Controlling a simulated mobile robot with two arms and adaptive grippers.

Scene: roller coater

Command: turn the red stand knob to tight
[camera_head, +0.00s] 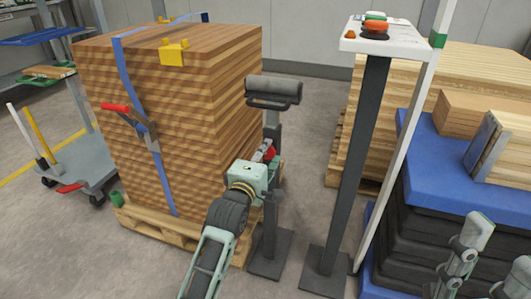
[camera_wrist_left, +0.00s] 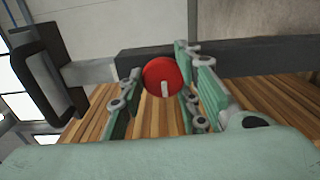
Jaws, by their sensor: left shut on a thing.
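The red stand knob (camera_wrist_left: 162,75) is a round red disc in the left wrist view, with a pale bar across its lower half pointing down. In the head view it shows as a small red patch (camera_head: 270,152) on the roller stand's post (camera_head: 271,200). My left gripper (camera_head: 265,153) is shut on the knob. In the left wrist view its green fingers (camera_wrist_left: 162,80) lie on both sides of the disc. My right gripper (camera_head: 500,240) shows partly at the lower right edge, fingers apart and empty.
The stand's dark roller (camera_head: 274,92) sits just above my left gripper. A strapped wood stack (camera_head: 185,110) stands close on the left. A dark pedestal (camera_head: 360,150) with a white button panel (camera_head: 385,40) stands right. A blue-topped black stack (camera_head: 430,160) is further right.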

